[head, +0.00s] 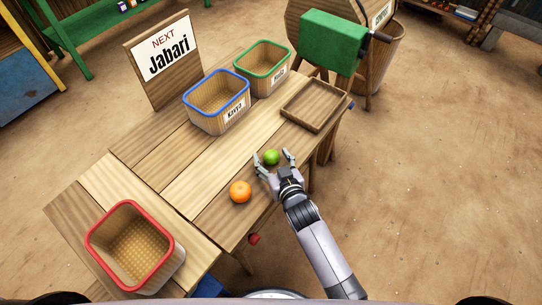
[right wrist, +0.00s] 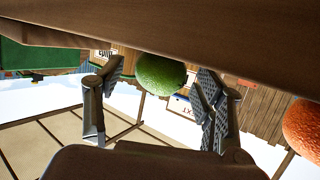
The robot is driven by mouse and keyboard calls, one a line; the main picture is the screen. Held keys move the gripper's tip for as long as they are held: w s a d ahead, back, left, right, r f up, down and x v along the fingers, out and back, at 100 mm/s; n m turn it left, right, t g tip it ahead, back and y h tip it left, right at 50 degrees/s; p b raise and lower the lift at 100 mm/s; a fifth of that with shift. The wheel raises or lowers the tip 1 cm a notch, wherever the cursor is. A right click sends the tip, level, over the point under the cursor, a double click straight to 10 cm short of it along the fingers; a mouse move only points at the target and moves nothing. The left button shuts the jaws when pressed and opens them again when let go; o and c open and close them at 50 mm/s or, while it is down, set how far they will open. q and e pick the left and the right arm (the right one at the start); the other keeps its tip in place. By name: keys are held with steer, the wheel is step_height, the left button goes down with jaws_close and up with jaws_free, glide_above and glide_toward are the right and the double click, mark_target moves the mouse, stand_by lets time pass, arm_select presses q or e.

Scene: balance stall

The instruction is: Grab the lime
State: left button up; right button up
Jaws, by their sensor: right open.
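The lime (head: 271,157) is a small green fruit on the wooden table, near its right front edge. My right gripper (head: 274,158) is open, with a finger on either side of the lime. In the right wrist view the lime (right wrist: 160,74) shows between the spread fingers (right wrist: 157,92), nearer the upper part of the picture; I cannot tell whether a finger touches it. My left gripper is not in view.
An orange (head: 240,191) lies just left of my right gripper. A shallow wooden tray (head: 290,112) is behind the lime. Blue-rimmed (head: 193,112), green-rimmed (head: 245,72) and red-rimmed (head: 98,257) baskets stand on the table. A sign (head: 140,80) reads "NEXT Jabari".

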steer(key=shift+c, duration=0.5)
steer(key=c, duration=1.2)
steer(key=shift+o, duration=0.2)
steer(key=shift+r, duration=0.1)
